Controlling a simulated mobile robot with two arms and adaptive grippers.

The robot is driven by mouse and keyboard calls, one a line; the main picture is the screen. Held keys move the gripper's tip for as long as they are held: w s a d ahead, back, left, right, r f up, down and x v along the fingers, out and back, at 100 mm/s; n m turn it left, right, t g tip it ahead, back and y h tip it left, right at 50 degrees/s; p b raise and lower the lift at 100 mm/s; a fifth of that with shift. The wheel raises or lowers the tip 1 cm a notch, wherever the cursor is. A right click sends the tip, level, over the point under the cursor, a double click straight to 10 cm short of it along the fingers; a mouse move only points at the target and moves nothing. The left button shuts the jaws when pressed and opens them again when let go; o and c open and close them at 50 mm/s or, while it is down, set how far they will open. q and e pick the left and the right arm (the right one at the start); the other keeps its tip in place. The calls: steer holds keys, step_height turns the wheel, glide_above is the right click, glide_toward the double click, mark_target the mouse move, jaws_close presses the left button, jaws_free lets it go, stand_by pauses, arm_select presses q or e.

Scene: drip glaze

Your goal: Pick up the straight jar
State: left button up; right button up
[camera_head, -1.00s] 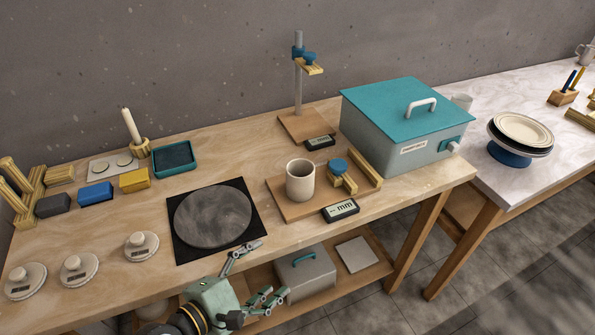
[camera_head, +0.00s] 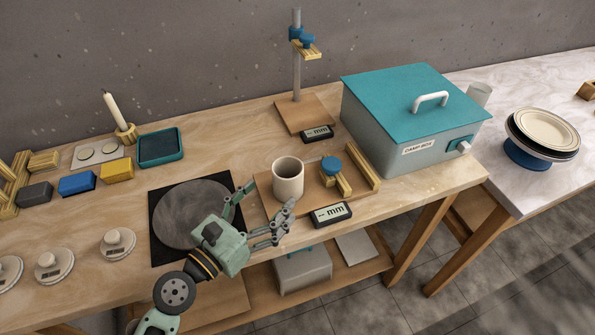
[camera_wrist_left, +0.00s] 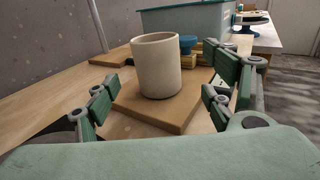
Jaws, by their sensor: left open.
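The straight jar (camera_head: 288,181) is a plain beige cylinder standing upright on a wooden board (camera_head: 312,205) near the front of the bench. In the left wrist view the jar (camera_wrist_left: 157,66) stands straight ahead, between and beyond my finger lines. My left gripper (camera_head: 262,212) is open and empty, just left of the jar, with its fingers pointing at it. In the left wrist view one finger shows on each side of the left gripper (camera_wrist_left: 163,100), with a clear gap between. The jar looks untouched. My right gripper is not in view.
A blue-knobbed wooden gauge (camera_head: 335,172) sits right of the jar on the same board, with a mm display (camera_head: 331,214) in front. A grey disc (camera_head: 190,213) lies left. A teal-lidded box (camera_head: 415,120) and a gauge stand (camera_head: 298,75) are behind.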

mark_target(278, 186)
arm_select(q)
steer(key=shift+w+d+r, duration=0.1)
steer(key=shift+w+d, duration=0.1)
steer(key=shift+w, duration=0.15)
steer(key=shift+w+d, duration=0.25)
steer(key=shift+w, duration=0.05)
steer(key=shift+p+x, duration=0.45)
steer(key=shift+x, duration=0.35)
steer(key=x, duration=0.3)
steer(key=shift+w+d+r+p, duration=0.1)
steer(key=shift+w+r+p, duration=0.05)
steer(key=shift+w+p, duration=0.2)
steer(key=shift+w+d, duration=0.2)
steer(key=shift+w, duration=0.1)
steer(key=c, duration=1.3)
steer(key=shift+c, duration=0.6)
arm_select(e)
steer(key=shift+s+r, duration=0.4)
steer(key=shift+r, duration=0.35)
